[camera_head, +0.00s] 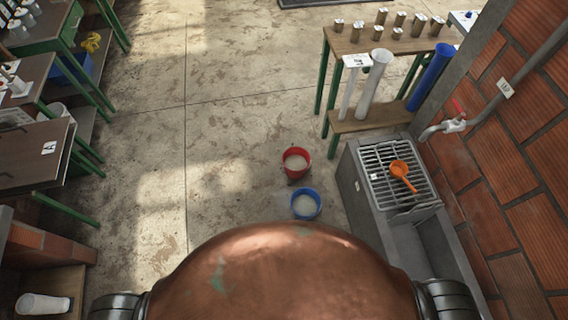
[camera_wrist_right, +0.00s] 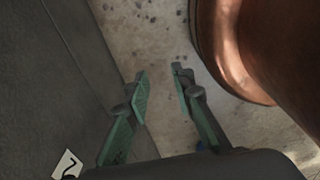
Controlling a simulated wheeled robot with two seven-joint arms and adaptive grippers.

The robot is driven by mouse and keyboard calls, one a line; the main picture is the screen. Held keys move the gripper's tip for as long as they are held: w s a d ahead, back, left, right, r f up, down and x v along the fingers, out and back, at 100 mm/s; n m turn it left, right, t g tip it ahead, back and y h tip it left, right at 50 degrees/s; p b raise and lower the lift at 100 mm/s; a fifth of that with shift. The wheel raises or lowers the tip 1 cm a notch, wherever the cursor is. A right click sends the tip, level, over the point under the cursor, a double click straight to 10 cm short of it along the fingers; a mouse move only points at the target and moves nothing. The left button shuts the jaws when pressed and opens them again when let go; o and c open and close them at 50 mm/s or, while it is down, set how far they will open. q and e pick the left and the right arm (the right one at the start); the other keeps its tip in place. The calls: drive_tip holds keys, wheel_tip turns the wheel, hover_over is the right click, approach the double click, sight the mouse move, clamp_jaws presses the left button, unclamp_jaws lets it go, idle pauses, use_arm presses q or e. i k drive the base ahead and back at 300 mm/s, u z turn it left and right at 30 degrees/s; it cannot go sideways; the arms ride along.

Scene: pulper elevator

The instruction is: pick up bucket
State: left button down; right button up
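Two buckets stand upright on the concrete floor in the head view. The red bucket (camera_head: 298,174) is farther away and the blue bucket (camera_head: 306,217) is nearer, slightly to its right. Both hold something pale. My right gripper (camera_wrist_right: 159,73) shows in the right wrist view, with its two green fingers apart and only bare floor between them. A tiny blue patch shows beside its right finger; I cannot tell what it is. Neither gripper shows in the head view, so their distance to the buckets cannot be read there.
A grey trough (camera_head: 352,188) with a metal grate and an orange ladle (camera_head: 400,173) runs right of the buckets, along a brick wall (camera_head: 530,210). A bench (camera_head: 395,43) with several metal cups stands behind it. Tables (camera_head: 28,158) line the left. The middle floor is clear.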

sight(296, 161)
drive_tip(key=u, duration=0.85)
drive_tip(key=i, duration=1.25)
drive_tip(key=z, duration=0.8)
drive_tip(key=i, duration=0.45)
drive_tip(key=z, duration=0.5)
